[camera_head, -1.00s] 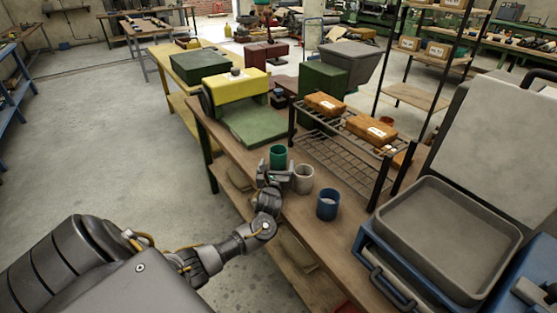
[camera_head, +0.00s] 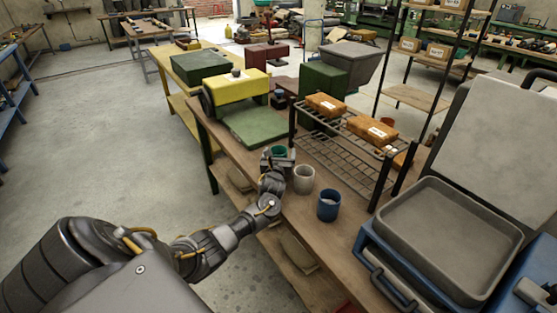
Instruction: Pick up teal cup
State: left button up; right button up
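The teal cup (camera_head: 279,151) stands upright on the wooden workbench (camera_head: 315,207), near its left edge. Only its upper part shows; my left gripper hides the rest. My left gripper (camera_head: 278,159) is at the cup, with a finger on each side of it. I cannot tell whether the fingers touch the cup or are a little apart from it. My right gripper is not in view.
A pale grey cup (camera_head: 303,179) stands close to the right of my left gripper, and a blue cup (camera_head: 328,205) stands nearer. A wire rack (camera_head: 335,152) with orange boxes is behind them. A grey tray (camera_head: 440,240) lies at the right.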

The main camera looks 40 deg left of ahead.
pick_arm(q)
jog(key=c, duration=0.9)
jog(key=shift+c, duration=0.7)
jog(key=shift+r, duration=0.1)
